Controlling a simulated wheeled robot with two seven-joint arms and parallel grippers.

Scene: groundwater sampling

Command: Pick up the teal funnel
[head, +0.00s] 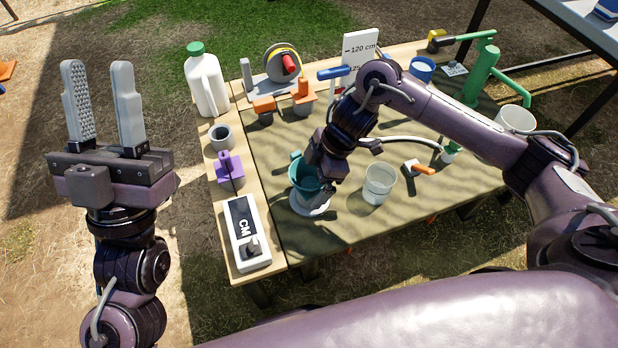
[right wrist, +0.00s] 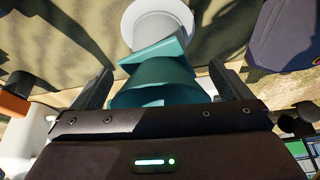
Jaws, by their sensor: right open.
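The teal funnel (head: 299,177) stands at the front of the table on a white round base (head: 309,207). My right gripper (head: 318,174) reaches down over it, and its wrist hides part of the funnel. In the right wrist view, the funnel (right wrist: 155,82) lies between the two spread fingers of my right gripper (right wrist: 160,85), with gaps beside it. The white base shows beyond it. My left gripper (head: 103,107) is open and empty, raised to the left of the table.
A clear cup (head: 379,184) stands just right of the funnel. A white CM meter (head: 245,232), purple item (head: 230,172), grey cup (head: 221,138) and white jug (head: 206,82) line the left edge. A green pump (head: 481,72) stands at the back right.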

